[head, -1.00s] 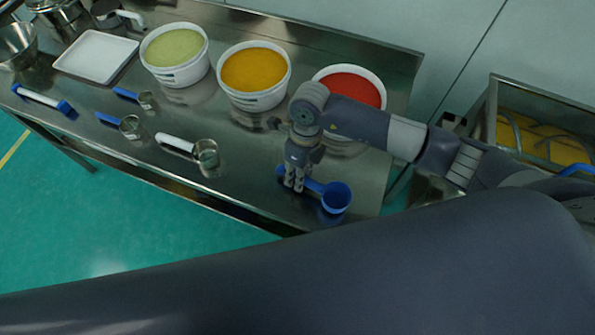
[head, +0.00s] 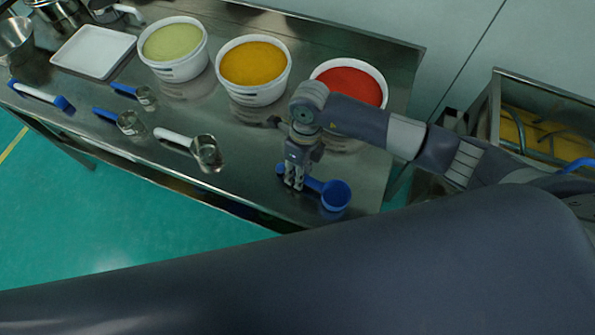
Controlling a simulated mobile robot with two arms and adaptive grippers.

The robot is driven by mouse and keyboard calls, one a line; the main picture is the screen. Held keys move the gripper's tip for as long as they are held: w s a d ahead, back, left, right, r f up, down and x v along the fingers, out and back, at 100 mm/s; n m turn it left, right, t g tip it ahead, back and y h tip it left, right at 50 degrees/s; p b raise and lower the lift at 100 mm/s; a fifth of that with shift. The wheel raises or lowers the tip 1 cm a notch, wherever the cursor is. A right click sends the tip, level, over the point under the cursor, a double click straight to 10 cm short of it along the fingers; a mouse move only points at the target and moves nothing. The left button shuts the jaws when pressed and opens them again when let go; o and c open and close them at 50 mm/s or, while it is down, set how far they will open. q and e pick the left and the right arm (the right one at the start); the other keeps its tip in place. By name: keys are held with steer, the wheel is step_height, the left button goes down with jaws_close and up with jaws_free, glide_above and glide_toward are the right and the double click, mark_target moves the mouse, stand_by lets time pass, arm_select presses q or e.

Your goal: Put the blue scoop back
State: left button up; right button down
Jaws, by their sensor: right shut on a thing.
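The blue scoop (head: 336,195) is at the front right of the steel table (head: 240,190), its round cup to the right and its handle running left. My right gripper (head: 293,184) points down and is shut on the scoop's handle. The scoop is at or very close to the table top; I cannot tell if it touches. The handle's end shows just left of the fingers. My left gripper is not in view.
Tubs of green (head: 172,45), yellow (head: 253,68) and red (head: 350,83) material stand along the back. A white tray (head: 93,51), a white-handled scoop (head: 205,152), other metal scoops and a blue-ended brush-like tool (head: 40,95) lie left. A steel bin (head: 545,92) stands right.

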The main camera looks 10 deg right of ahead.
steer(key=c, duration=1.4)
jaws_free()
steer(key=o, duration=0.5)
steer(key=shift+r+p, duration=2.35)
steer(key=shift+r, duration=1.2)
steer(key=shift+f, duration=0.1)
